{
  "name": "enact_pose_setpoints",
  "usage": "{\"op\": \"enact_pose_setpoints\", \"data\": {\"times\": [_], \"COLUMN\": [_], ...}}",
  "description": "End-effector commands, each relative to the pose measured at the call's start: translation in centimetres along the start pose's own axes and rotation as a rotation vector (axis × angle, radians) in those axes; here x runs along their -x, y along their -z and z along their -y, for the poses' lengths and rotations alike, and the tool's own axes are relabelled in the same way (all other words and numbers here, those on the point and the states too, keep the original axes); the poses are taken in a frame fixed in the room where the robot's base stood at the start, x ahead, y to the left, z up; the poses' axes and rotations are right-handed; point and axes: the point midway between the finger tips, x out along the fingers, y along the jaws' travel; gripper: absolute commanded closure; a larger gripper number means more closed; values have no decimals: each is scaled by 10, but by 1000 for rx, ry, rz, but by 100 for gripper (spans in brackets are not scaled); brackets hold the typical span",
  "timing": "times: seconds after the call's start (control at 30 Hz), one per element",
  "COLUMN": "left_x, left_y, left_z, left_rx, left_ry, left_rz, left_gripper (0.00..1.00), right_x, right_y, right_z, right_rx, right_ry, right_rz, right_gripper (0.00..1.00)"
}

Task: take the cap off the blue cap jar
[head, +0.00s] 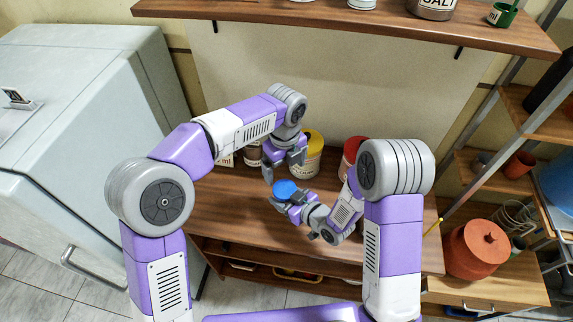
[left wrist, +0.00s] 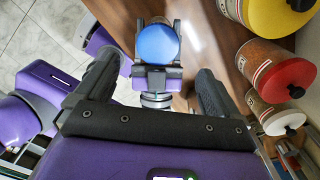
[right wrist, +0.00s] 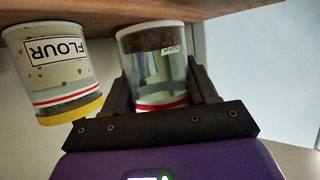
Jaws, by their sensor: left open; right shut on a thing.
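The blue cap (head: 284,189) sits on the jar held in my right gripper (head: 286,200), above the wooden counter. In the right wrist view the clear jar (right wrist: 154,65), with dark contents and a red stripe, stands between the fingers; its cap is hidden there. My left gripper (head: 283,171) is open and empty, just above the cap in the head view. In the left wrist view the blue cap (left wrist: 157,45) shows between the two spread left fingers, apart from both.
Jars with a yellow lid (head: 312,138), a red lid (head: 353,146) and others stand along the back of the counter (head: 225,205). A flour jar (right wrist: 55,65) is beside the held jar in the right wrist view. A wall shelf (head: 340,20) overhangs the back.

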Motion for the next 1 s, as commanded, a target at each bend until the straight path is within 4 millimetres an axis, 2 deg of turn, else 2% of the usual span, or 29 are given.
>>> {"op": "enact_pose_setpoints", "data": {"times": [0.17,0.4,0.6,1.0], "left_x": [-7,-45,-69,-77], "left_y": [3,2,2,2], "left_z": [4,3,4,4], "left_rx": [-35,-32,-31,-30], "left_ry": [4,3,5,7], "left_rz": [3,1,2,3], "left_gripper": [4,4,4,4], "right_x": [0,0,0,0], "right_y": [0,0,0,0], "right_z": [0,0,0,0], "right_rx": [0,0,0,0], "right_ry": [0,0,0,0], "right_rz": [-1,-1,-1,-1], "right_gripper": [100,100,100,100]}}
